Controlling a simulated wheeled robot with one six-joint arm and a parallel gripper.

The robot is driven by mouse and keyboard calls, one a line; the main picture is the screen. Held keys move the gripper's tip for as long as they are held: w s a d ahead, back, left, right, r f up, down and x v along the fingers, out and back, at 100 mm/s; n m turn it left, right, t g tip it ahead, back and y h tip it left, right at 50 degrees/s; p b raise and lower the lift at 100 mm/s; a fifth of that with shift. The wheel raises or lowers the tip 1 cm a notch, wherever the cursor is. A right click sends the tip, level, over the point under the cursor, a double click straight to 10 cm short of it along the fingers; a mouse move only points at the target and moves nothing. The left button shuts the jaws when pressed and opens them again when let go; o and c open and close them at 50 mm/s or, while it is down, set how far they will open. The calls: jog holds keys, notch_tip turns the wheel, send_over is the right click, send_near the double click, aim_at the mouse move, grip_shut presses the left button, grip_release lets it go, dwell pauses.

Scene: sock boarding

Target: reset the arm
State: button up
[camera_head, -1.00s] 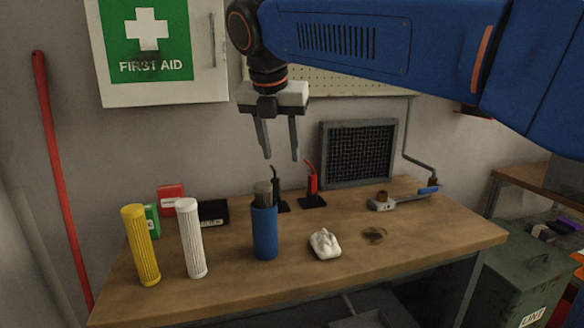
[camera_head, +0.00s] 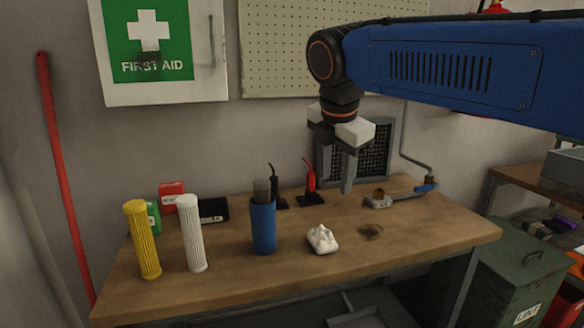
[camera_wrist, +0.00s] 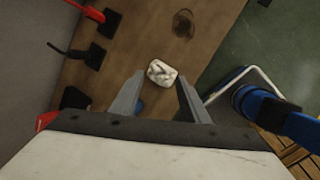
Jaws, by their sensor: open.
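My gripper (camera_head: 338,172) is open and empty in the head view. It hangs above the back right part of the workbench, in front of the dark mesh panel, with its fingers pointing down. In the wrist view my gripper (camera_wrist: 158,100) shows its two fingers spread apart, with a crumpled white item (camera_wrist: 161,72) on the bench beyond them. The same white item (camera_head: 322,240) lies on the bench in the head view, below and apart from my gripper.
On the wooden workbench (camera_head: 400,252) stand a yellow ribbed cylinder (camera_head: 143,240), a white one (camera_head: 192,235) and a blue one with a grey top (camera_head: 263,228). A red-handled tool (camera_head: 311,180) and a metal crank device (camera_head: 400,197) stand behind. The bench's front right is clear.

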jog(key=s+d+f+m, duration=1)
jog(key=f+m, duration=0.2)
jog(key=s+d+f+m, duration=0.9)
jog(key=s+f+m, duration=0.1)
jog(key=f+m, duration=0.2)
jog(key=shift+s+d+f+m+t+y, duration=0.3)
jog(key=shift+s+d+f+m+y, duration=0.1)
jog(key=shift+m, duration=0.2)
jog(key=shift+r, duration=0.1)
